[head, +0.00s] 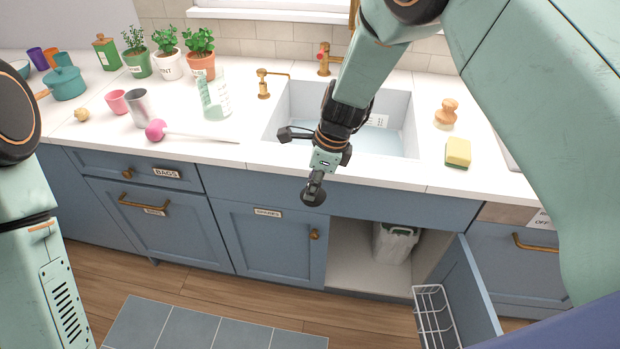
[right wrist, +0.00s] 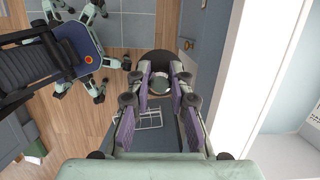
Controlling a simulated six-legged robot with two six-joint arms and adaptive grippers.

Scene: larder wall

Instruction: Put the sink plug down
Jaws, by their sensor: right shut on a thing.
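The sink plug (head: 313,196) is a dark round disc. In the right wrist view the plug (right wrist: 159,58) sits at the fingertips, with a pale metal part between the fingers. My right gripper (head: 317,178) is shut on it and holds it in the air, in front of the counter's front edge and near the upper left of the open cupboard. The right gripper (right wrist: 160,75) also fills the middle of the wrist view. The sink basin (head: 398,143) lies behind my right arm, which hides part of it. My left gripper is out of view.
A yellow sponge (head: 458,152) and wooden brush (head: 447,113) stand right of the sink. The cupboard door (head: 466,290) hangs open, with a bin (head: 393,243) inside. The counter's front strip has free room.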

